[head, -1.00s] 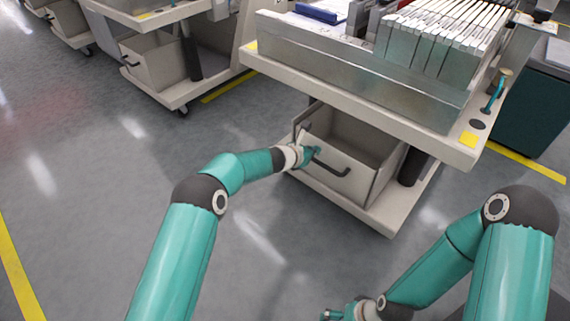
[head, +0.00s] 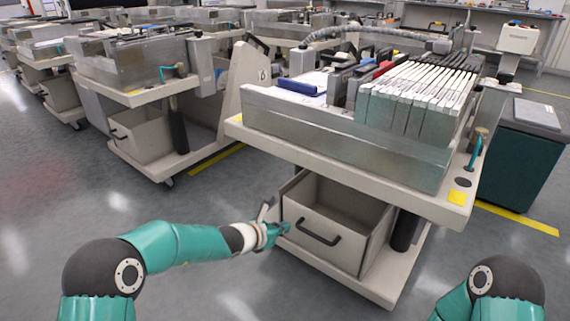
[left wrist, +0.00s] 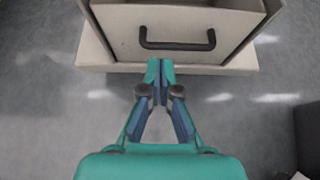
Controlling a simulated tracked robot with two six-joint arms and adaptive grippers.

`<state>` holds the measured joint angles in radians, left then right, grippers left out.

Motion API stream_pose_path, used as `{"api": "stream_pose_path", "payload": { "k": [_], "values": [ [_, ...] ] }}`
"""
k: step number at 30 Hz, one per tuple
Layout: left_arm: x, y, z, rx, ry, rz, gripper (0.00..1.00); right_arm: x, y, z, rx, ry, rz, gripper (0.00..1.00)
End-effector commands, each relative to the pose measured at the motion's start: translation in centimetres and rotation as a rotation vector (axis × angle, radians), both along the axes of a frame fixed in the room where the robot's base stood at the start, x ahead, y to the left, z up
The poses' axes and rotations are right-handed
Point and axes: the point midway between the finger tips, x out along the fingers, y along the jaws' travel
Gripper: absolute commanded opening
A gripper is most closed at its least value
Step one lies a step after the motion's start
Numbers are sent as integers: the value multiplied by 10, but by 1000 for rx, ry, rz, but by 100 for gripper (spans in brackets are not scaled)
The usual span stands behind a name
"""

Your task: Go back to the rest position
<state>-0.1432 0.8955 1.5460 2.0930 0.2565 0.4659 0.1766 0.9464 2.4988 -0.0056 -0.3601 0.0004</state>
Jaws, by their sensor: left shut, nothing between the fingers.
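My left gripper (head: 272,229) is in front of the nearest feeder trolley, at the left of the lower drawer (head: 332,220). In the left wrist view the gripper (left wrist: 160,68) is shut and empty. Its fingertips point at the drawer front, below the black handle (left wrist: 178,42), and look apart from it. The drawer is pulled open and its inside looks empty. The handle also shows in the head view (head: 318,238). My right arm shows only as an elbow at the lower right of the head view; its gripper is out of view.
The near trolley's top (head: 432,195) carries a metal tray (head: 335,128) with several feeders. A second trolley (head: 140,95) stands at the left. A dark green bin (head: 520,165) stands at the right. The grey floor (head: 60,200) at the left is clear.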

Motion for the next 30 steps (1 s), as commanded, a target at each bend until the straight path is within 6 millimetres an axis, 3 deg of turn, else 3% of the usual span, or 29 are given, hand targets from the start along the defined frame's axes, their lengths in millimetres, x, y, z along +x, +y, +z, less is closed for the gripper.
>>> {"api": "stream_pose_path", "payload": {
  "k": [5, 8, 11, 15, 18, 24, 30],
  "values": [
    [3, 34, -2, 2, 35, 51, 0, 0, 0, 18, 0, 0, 0, 86],
    [-27, 54, -37, 60, 116, 15, 0, 0, 0, 30, 0, 0, 0, 86],
    [-77, 70, -79, 194, 190, -115, 0, 0, 0, 40, 0, 0, 0, 86],
    [-169, 95, -130, 430, 261, -408, 0, 0, 0, 52, 0, 0, 0, 86],
    [-233, 111, -153, 585, 260, -662, 0, 0, 0, 59, 0, 0, 0, 86],
    [-335, 135, -171, 812, 112, -1189, 0, 0, 0, 68, 0, 0, 0, 86],
    [-385, 134, -170, 932, -182, -1577, 0, 0, 0, 69, 0, 0, 0, 86]
  ]
}}
